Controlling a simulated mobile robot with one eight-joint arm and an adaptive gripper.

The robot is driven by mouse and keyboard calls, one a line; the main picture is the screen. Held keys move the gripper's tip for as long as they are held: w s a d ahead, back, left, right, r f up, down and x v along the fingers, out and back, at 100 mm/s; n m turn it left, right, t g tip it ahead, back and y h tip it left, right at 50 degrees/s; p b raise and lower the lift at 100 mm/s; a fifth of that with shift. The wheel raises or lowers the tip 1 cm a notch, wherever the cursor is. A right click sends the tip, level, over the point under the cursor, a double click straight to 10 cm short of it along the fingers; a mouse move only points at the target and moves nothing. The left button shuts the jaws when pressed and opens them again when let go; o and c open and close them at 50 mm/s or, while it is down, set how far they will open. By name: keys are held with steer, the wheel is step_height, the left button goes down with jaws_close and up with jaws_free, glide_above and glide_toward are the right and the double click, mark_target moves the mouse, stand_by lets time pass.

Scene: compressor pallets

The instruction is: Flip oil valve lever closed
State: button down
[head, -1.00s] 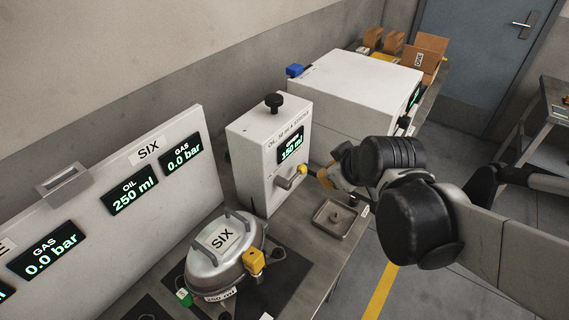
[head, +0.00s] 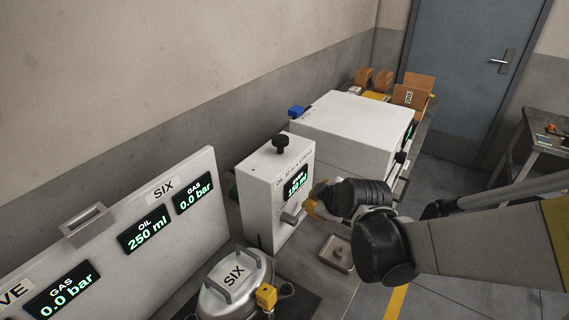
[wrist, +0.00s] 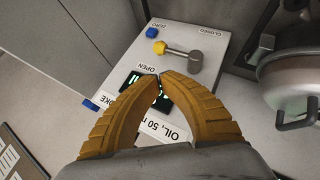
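The oil valve lever (wrist: 180,52) is a grey metal rod with a yellow knob at its left end and a thick grey hub at its right. In the wrist view it lies on the white oil box (wrist: 205,45), between the "OPEN" and "CLOSED" labels, with the knob nearer "OPEN". In the head view the hub (head: 291,217) sticks out of the box's front (head: 262,190); the knob is not clearly visible. My gripper (wrist: 160,76) has its orange-brown fingertips together, in front of the display, apart from the lever and empty. It also shows in the head view (head: 312,206).
A small square tray (head: 337,253) sits on the bench below my gripper. The silver vessel labelled SIX (head: 236,284) stands in front of the oil box. A large white machine (head: 350,125) is behind it. The gauge panel (head: 150,235) stands at the left.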

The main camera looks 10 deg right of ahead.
steer(key=b+x, duration=0.3)
steer(key=x, duration=0.6)
steer(key=shift+f, duration=0.1)
steer(key=shift+w+d+f+m+g+y, duration=0.2)
steer(key=shift+f+m+g+y, duration=0.1)
steer(key=shift+f+g+y, duration=0.3)
stand_by(0.3)
